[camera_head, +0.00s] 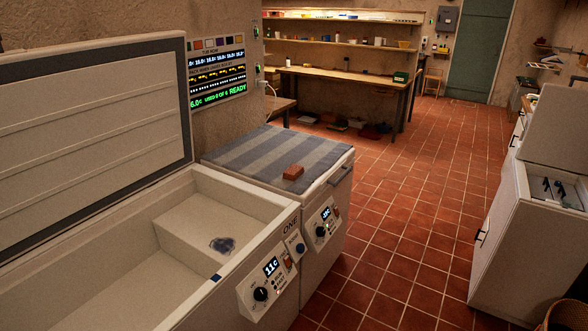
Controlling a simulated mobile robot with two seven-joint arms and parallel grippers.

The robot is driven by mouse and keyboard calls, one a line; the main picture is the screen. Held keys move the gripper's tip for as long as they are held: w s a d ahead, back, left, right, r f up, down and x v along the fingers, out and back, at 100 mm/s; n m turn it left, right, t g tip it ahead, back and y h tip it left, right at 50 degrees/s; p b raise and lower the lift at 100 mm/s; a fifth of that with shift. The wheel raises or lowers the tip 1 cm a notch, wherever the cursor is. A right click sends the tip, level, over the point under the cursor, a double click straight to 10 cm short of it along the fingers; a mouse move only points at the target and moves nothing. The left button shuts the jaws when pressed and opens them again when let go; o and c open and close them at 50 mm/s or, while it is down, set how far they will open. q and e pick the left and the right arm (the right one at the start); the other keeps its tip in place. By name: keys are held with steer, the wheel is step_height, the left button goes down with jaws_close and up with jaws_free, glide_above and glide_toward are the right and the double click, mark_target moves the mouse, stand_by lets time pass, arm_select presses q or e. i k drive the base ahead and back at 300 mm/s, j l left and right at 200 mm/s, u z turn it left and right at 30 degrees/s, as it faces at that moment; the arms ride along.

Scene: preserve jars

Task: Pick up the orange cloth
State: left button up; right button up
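A small orange-brown thing (292,172) lies on a grey-and-blue striped cover (255,150) on top of the closed chest in the middle of the head view. It is small and block-like. It may be the orange cloth folded up, but I cannot tell for sure at this size. No other orange cloth is clear to see. Neither of my grippers is in view.
An open chest (283,204) with a raised lid (90,130) stands at the near left. A dark bluish thing (222,245) lies inside it. A workbench (340,76) stands at the back. A white cabinet (520,240) stands at right. The tiled floor (420,200) between is clear.

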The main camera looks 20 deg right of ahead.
mark_target(294, 171)
steer(key=i+l+u, duration=0.15)
steer(key=l, duration=0.45)
steer(key=i+l+u, duration=0.2)
steer(key=l, duration=0.45)
steer(key=i+l+u, duration=0.15)
steer(key=l, duration=0.55)
steer(key=i+l+u, duration=0.2)
steer(key=l, duration=0.5)
steer(key=l+u, duration=0.15)
steer(key=l, duration=0.5)
steer(key=i, duration=0.05)
